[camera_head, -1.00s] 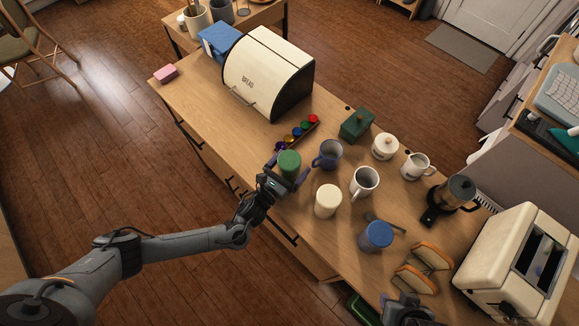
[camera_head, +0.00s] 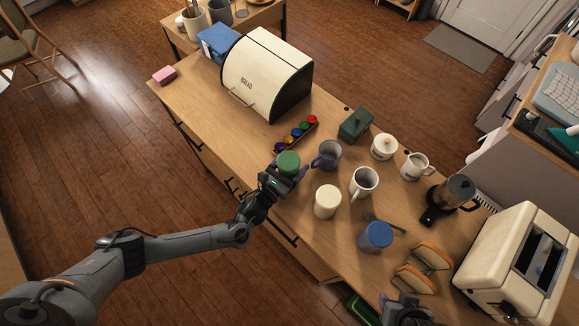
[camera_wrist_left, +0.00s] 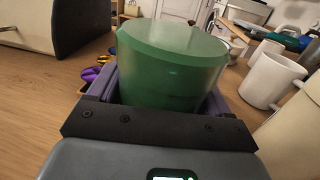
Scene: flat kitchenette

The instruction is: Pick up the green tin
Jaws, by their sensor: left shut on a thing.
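The green tin (camera_head: 288,161) is a round tin with a green lid, near the front edge of the counter in the head view. My left gripper (camera_head: 284,170) is shut on it, with a finger on each side. In the left wrist view the green tin (camera_wrist_left: 172,65) stands upright between the purple fingers of the gripper (camera_wrist_left: 165,100). Its base is hidden by the gripper, so I cannot tell whether it touches the counter. My right gripper (camera_head: 405,308) shows only in part at the bottom edge of the head view; its fingertips are not clear.
A blue-grey mug (camera_head: 328,156) stands close to the right of the tin. A cream tin (camera_head: 327,202), white mug (camera_head: 364,182) and blue-lidded tin (camera_head: 377,237) stand nearby. A tray of coloured pods (camera_head: 298,134) and the bread box (camera_head: 268,75) are behind.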

